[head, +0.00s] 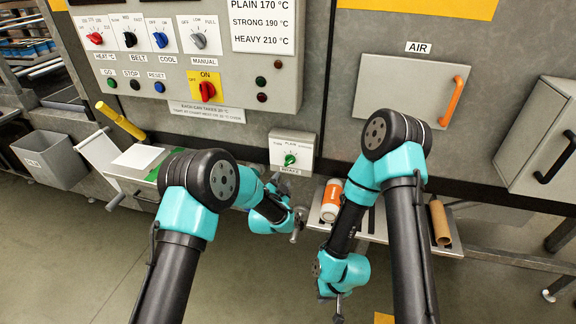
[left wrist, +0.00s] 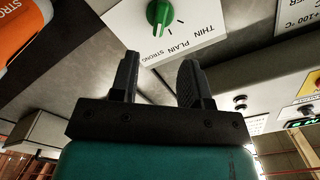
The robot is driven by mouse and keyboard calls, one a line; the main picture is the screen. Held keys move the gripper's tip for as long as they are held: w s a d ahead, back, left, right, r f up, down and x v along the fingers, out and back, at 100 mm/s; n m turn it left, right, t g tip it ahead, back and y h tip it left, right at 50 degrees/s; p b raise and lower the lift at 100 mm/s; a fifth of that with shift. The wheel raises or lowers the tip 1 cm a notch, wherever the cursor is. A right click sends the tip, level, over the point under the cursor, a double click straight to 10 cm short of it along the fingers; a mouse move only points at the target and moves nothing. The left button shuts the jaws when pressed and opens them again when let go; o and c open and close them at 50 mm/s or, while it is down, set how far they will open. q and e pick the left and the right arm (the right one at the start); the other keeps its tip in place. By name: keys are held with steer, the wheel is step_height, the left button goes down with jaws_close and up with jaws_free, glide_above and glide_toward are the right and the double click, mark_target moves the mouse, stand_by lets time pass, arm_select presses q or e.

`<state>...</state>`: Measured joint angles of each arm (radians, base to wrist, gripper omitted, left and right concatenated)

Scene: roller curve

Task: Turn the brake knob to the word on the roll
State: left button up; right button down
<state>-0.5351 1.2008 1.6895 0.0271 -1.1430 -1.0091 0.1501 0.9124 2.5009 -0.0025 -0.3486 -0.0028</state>
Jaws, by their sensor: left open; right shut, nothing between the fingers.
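The green brake knob (head: 290,159) sits on a white plate (head: 281,148) marked THIN, PLAIN and STRONG. In the left wrist view the knob (left wrist: 159,14) has a white line; which word it points at is hard to tell. My left gripper (head: 288,200) is open and empty, just below the knob. In the left wrist view its fingers (left wrist: 160,72) stand apart short of the knob, not touching it. The orange and white roll (head: 331,200) lies on a shelf to the right; its label (left wrist: 14,25) shows STRO before the picture edge cuts it off. My right gripper (head: 340,300) is shut and empty, low in front.
A brown cardboard tube (head: 440,222) lies at the shelf's right. A panel with coloured knobs (head: 205,90) is above left. An AIR door with an orange handle (head: 455,100) is above right. A yellow handle (head: 120,120) sticks out at the left.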

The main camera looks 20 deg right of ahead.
mark_target(289, 163)
arm_select(q)
steer(key=x, duration=1)
steer(key=shift+w+d+r, duration=0.1)
steer(key=shift+w, duration=0.05)
steer(key=shift+c, duration=0.3)
jaws_close()
